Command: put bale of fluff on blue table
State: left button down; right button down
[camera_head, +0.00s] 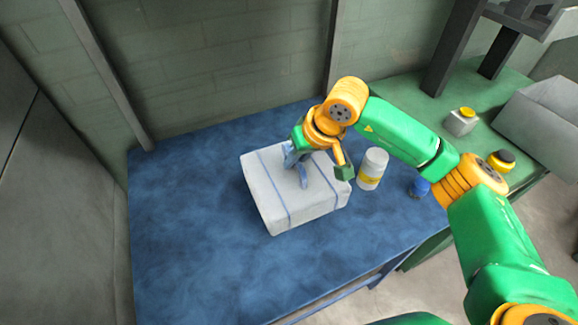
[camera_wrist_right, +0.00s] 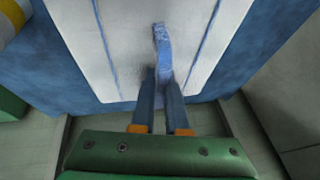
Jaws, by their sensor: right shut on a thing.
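The bale of fluff (camera_head: 266,186) is a white block with blue straps. It is over the middle of the blue table (camera_head: 180,240), on it or just above it; I cannot tell which. The bale also fills the upper part of the right wrist view (camera_wrist_right: 130,50). My right gripper (camera_head: 302,178) reaches down onto the bale's top. In the wrist view its fingers (camera_wrist_right: 161,85) are closed on a raised blue strap of the bale. My left gripper is not in view.
A white bottle with a yellow band (camera_head: 374,160) and a blue round item (camera_head: 420,186) stand right of the bale. A green table (camera_head: 400,90) on the right holds a yellow-topped container (camera_head: 459,124) and a grey bin (camera_head: 545,110). The blue table's left and front are clear.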

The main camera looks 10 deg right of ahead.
aim_at(291, 172)
jog(key=f+p, duration=0.1)
jog(key=a+f+p, duration=0.1)
jog(key=f, duration=0.1)
jog(key=shift+w+f, duration=0.15)
jog(key=shift+f, duration=0.55)
jog(key=c, duration=0.9)
grip_release()
